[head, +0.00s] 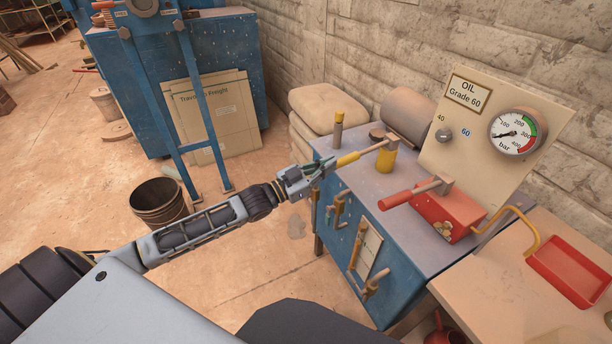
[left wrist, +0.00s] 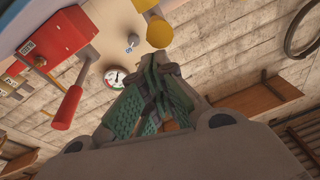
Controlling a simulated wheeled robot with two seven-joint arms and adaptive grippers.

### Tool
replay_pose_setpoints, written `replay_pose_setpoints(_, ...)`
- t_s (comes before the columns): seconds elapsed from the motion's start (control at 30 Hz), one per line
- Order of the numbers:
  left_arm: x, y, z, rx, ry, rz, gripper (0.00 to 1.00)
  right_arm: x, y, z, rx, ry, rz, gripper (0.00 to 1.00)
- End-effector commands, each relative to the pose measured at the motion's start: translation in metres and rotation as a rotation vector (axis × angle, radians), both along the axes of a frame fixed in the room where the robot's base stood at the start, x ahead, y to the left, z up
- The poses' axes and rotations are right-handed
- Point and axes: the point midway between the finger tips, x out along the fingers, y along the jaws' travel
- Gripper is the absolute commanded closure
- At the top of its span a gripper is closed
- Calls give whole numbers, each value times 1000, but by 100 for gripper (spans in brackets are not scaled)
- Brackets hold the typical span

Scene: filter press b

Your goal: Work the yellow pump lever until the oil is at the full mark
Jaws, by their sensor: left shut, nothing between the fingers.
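The yellow-gripped pump lever (head: 348,159) sticks out to the left from a wooden-coloured head above a yellow cylinder (head: 381,160) on the blue cabinet. My left gripper (head: 322,166) is shut and empty just left of the lever's yellow end. In the left wrist view the closed fingers (left wrist: 160,62) lie just below the yellow grip (left wrist: 158,31); I cannot tell whether they touch it. A short upright post (head: 338,132) with a yellow top stands behind. I can make out no oil level or full mark. My right gripper is out of view.
A red block with a red lever (head: 410,195) stands right on the cabinet top (head: 361,184). Behind it are an oil sign panel and a pressure gauge (head: 515,133) with its needle pointing left. A red tray (head: 573,270) lies right; a bucket (head: 158,201) stands on open floor left.

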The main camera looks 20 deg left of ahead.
Motion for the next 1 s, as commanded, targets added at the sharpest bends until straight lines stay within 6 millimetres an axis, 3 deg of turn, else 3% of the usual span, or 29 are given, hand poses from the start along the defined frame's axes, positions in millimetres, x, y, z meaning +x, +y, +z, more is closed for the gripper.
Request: replay_pose_setpoints(1.0,-47,33,-7,1,1,0,100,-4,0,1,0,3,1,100)
